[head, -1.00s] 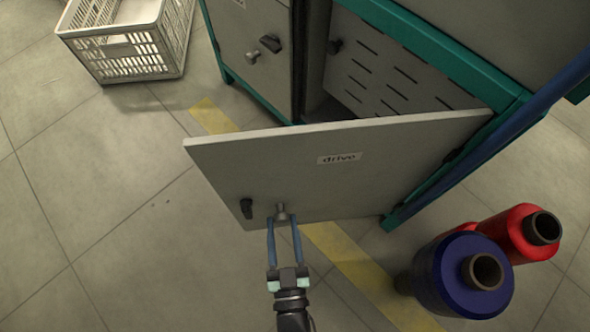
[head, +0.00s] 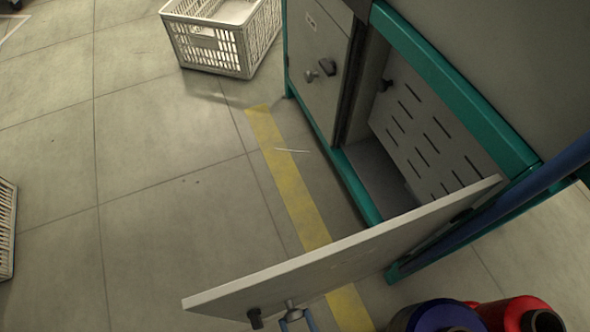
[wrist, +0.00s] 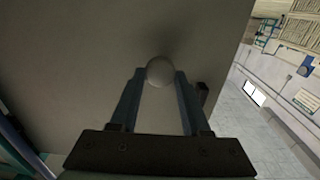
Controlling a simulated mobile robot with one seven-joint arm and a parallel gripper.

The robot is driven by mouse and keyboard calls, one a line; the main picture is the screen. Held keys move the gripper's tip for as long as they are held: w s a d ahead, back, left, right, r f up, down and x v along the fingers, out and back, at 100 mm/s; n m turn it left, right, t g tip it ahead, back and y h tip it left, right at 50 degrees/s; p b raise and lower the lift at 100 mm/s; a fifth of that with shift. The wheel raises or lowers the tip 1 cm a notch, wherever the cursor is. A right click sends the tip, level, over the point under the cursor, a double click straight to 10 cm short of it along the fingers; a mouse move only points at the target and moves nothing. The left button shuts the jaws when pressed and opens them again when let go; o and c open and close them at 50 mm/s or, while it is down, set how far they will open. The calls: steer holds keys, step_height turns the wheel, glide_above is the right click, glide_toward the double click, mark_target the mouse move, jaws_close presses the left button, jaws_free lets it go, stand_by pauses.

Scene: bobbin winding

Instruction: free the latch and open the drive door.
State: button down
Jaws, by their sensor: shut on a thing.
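The drive door (head: 350,255) stands swung out from the cabinet, seen nearly edge-on in the head view. Its round knob (head: 290,304) and black latch (head: 255,318) are near the free end at the bottom. My gripper (head: 297,317) is shut on the knob, mostly cut off by the lower frame edge. In the wrist view the two blue fingers (wrist: 159,80) clasp the grey ball knob (wrist: 159,70) from both sides. The grey door face (wrist: 80,50) fills much of that view, with the dark latch (wrist: 203,94) just right of the fingers.
The cabinet opening (head: 375,175) shows a slotted panel (head: 425,135) inside. A closed neighbouring door (head: 318,60) has its own knob and latch. A white crate (head: 225,45) stands beyond. Blue (head: 438,318) and red (head: 515,312) spools lie at lower right.

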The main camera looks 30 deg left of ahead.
steer(key=shift+d, duration=0.15)
steer(key=shift+c, duration=1.9)
jaws_free()
steer(key=v, duration=1.3)
steer(key=shift+p, duration=0.3)
steer(key=shift+d, duration=0.15)
